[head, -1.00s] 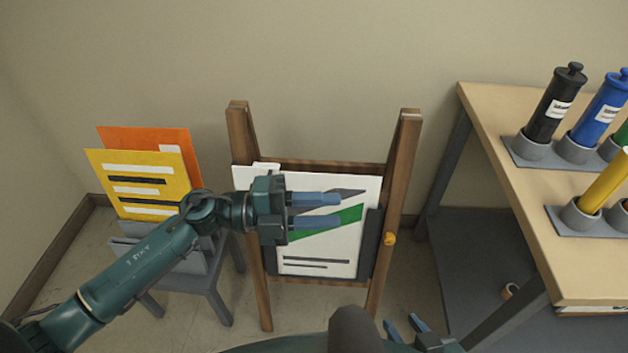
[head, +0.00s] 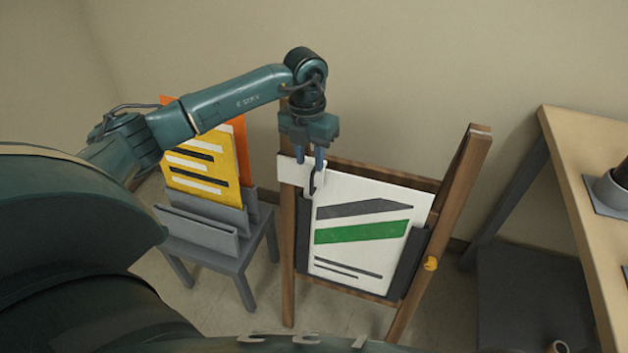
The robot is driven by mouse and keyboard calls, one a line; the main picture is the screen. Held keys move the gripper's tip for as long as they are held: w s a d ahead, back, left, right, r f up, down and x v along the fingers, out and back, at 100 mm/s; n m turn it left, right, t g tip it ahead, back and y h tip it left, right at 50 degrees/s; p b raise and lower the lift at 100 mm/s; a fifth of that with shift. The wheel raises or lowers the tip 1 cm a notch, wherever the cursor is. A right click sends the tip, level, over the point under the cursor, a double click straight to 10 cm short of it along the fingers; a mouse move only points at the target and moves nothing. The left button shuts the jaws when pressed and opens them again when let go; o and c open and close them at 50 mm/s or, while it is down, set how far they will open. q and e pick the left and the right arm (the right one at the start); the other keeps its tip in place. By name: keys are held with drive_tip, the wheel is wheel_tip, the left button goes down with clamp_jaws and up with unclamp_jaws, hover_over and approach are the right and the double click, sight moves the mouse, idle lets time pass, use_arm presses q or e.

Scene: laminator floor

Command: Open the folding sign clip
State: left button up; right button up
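A wooden folding sign frame (head: 463,185) stands on the floor and holds a white sign sheet (head: 345,245) with grey and green bands. A white clip piece (head: 289,171) sits at the sheet's upper left corner, against the left post. I cannot tell whether the fingertips touch either one. A yellow knob (head: 430,263) is on the right post. My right gripper is out of view.
A grey stand (head: 222,262) with yellow (head: 198,171) and orange sign sheets is close on the left, partly behind my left arm. A wooden-topped table (head: 585,160) with a grey lower shelf stands on the right. The wall is close behind.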

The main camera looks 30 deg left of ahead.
sight(311, 175)
use_arm(q)
drive_tip(key=f, duration=0.7)
drive_tip(key=shift+d+f, duration=0.2)
drive_tip(key=shift+f, duration=0.15)
drive_tip(key=shift+c, duration=0.3)
clamp_jaws()
